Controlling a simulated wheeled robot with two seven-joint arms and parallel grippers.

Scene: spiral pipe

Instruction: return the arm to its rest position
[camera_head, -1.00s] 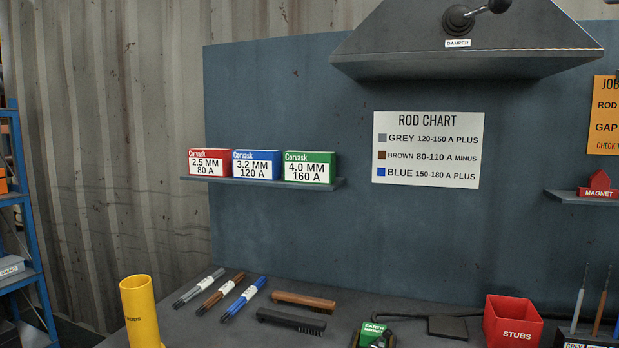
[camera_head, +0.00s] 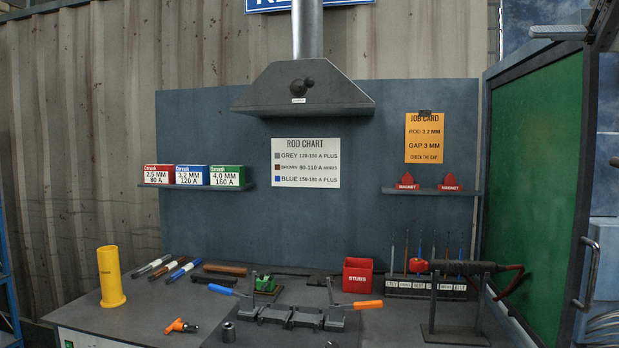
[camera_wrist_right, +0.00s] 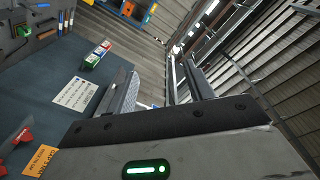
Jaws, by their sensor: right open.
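My right gripper shows in the right wrist view (camera_wrist_right: 155,68) with its two dark fingers apart and nothing between them. It is raised clear of the bench, with the back board and roof beyond it. In the head view, grey parts at the top right corner look like part of my right arm or gripper, cut off by the frame edge. My left arm and gripper are in neither view.
The bench (camera_head: 130,318) carries a yellow tube (camera_head: 111,278), a clamp fixture with blue and orange handles (camera_head: 290,314), a red stubs box (camera_head: 357,275) and a torch on a stand (camera_head: 450,266). A green screen (camera_head: 535,180) stands right; a hood (camera_head: 303,90) hangs above.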

